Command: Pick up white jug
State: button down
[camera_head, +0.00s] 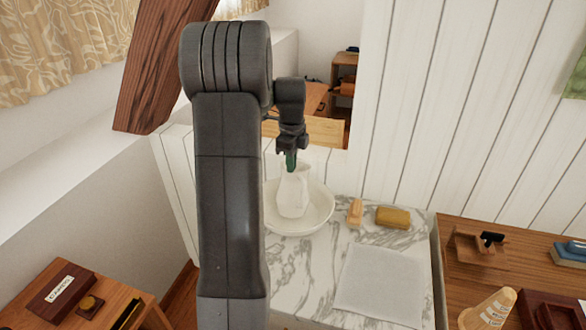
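The white jug (293,195) stands upright in a wide white basin (318,212) on the marble-topped washstand (316,272). My gripper (291,160) points down at the top of the jug, and its tips overlap the jug's upper part in this view. I cannot tell whether the fingers touch the jug or are shut on it. The left side of the basin is hidden behind my arm.
A small tan object (355,212), a yellow-brown block (393,217) and a folded white cloth (380,285) lie on the marble right of the basin. A white plank wall (430,110) stands behind. Wooden furniture with small items flanks the washstand.

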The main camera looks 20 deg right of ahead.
jog(key=shift+d+r, duration=0.2)
jog(key=shift+r, duration=0.45)
jog(key=shift+d+r, duration=0.2)
jog(key=shift+r, duration=0.4)
jog(key=shift+c, duration=2.2)
grip_release()
jog(key=shift+r, duration=0.1)
